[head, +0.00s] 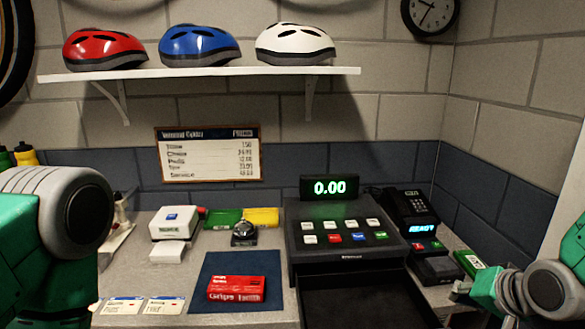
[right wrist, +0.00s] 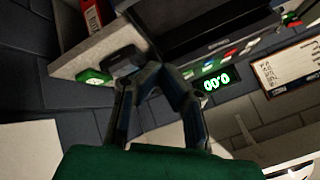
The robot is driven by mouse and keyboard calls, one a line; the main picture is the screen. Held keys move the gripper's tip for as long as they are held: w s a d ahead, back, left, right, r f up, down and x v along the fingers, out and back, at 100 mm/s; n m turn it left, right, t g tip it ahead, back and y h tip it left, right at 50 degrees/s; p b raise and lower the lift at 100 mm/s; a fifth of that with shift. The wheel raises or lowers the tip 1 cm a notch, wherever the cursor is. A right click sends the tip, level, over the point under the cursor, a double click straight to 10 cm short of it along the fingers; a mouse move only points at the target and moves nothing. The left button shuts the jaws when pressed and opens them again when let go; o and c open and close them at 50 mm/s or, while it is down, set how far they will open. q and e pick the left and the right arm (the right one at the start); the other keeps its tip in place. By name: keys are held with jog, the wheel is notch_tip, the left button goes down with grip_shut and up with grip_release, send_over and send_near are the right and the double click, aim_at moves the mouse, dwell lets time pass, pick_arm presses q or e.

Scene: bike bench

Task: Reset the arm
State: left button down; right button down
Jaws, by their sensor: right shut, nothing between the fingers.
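My right arm comes in at the lower right of the head view, green with a grey round joint. Its gripper (head: 462,290) is at the right end of the counter, in front of the green box and beside the open drawer. In the right wrist view the right gripper (right wrist: 150,75) has its dark fingers drawn together, with nothing held between them. My left arm fills the lower left of the head view as a green link and grey joint; its gripper is not visible.
The register (head: 345,243) has its drawer (head: 360,300) pulled open. A card terminal (head: 410,210) and green box (head: 470,263) stand to its right. A red box (head: 237,289) lies on a blue mat (head: 212,265). A white printer (head: 176,223) and bell (head: 244,234) stand behind.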

jog(key=s+a+f+n+g+b, duration=0.1)
jog(key=s+f+b, duration=0.25)
jog(key=f, duration=0.45)
jog(key=s+a+f+n+g+h+b, duration=0.1)
jog(key=s+f+g+b, duration=0.1)
jog(key=s+f, duration=0.5)
jog(key=s+a+f+n+g+b, duration=0.1)
jog(key=s+f+n+b, duration=0.15)
jog(key=f, duration=0.75)
jog(key=s+f+n+g+b, duration=0.2)
jog(key=s+f+g+b, duration=0.2)
jog(key=s+f, duration=1)
jog(key=s+b, duration=0.1)
jog(key=b, duration=0.1)
jog(key=shift+s+a+f+n+h+b, duration=0.15)
jog(key=shift+a+f+n+h+b, duration=0.1)
jog(key=shift+n+h+b, duration=0.1)
